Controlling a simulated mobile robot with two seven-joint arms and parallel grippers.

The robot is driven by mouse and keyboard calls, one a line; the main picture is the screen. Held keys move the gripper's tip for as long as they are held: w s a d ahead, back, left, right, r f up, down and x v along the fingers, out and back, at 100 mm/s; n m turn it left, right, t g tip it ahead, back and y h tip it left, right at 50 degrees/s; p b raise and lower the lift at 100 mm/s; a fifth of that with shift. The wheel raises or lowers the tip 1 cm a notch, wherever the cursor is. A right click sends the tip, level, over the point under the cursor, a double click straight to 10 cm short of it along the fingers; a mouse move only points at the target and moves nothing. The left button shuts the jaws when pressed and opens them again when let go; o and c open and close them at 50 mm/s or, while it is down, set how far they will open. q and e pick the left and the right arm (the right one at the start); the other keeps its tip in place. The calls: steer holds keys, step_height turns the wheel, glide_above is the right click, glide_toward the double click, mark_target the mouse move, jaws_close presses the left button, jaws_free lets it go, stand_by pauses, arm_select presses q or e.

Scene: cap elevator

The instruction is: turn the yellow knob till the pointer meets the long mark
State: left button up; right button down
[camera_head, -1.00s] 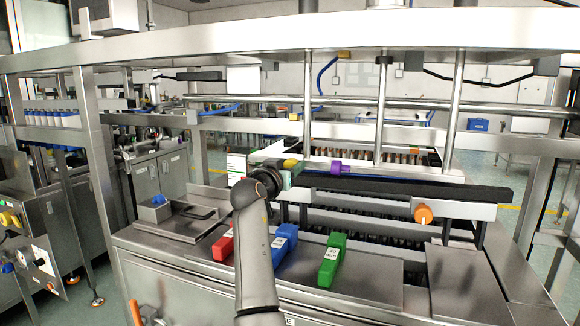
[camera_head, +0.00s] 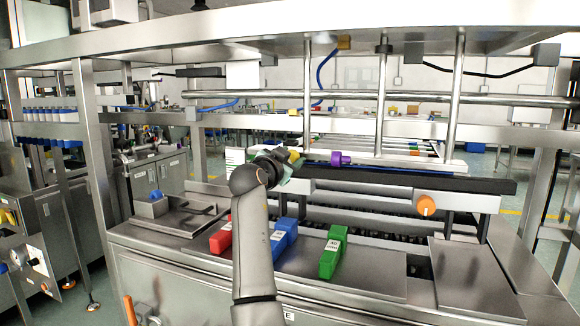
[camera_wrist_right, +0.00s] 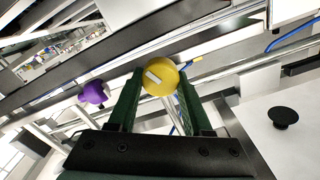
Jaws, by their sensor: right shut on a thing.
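The yellow knob (camera_wrist_right: 160,75) sits between the two green fingers of my right gripper (camera_wrist_right: 162,96) in the right wrist view. The gripper is shut on it. A short white pointer line shows on the knob's face, lying at a slant in that view. In the head view my right gripper (camera_head: 286,172) is at the left end of the dark rail, with only a little of the yellow knob (camera_head: 296,156) showing past it. I cannot make out the long mark in either view. My left gripper is not in view.
Red (camera_head: 222,238), blue (camera_head: 284,238) and green (camera_head: 332,252) blocks lie on the steel top below. Steel posts stand behind the rail.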

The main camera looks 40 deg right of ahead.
steer(key=shift+f+m+b, duration=0.15)
steer(key=shift+m+b, duration=0.4)
steer(key=shift+m, duration=1.25)
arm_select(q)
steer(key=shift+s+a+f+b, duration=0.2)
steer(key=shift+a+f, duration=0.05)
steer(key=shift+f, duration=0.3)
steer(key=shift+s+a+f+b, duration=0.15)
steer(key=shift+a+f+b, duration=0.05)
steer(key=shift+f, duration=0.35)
arm_select(e)
steer(key=shift+s+m, duration=0.1)
steer(key=shift+m, duration=0.5)
steer(key=shift+c, duration=1.6)
jaws_free()
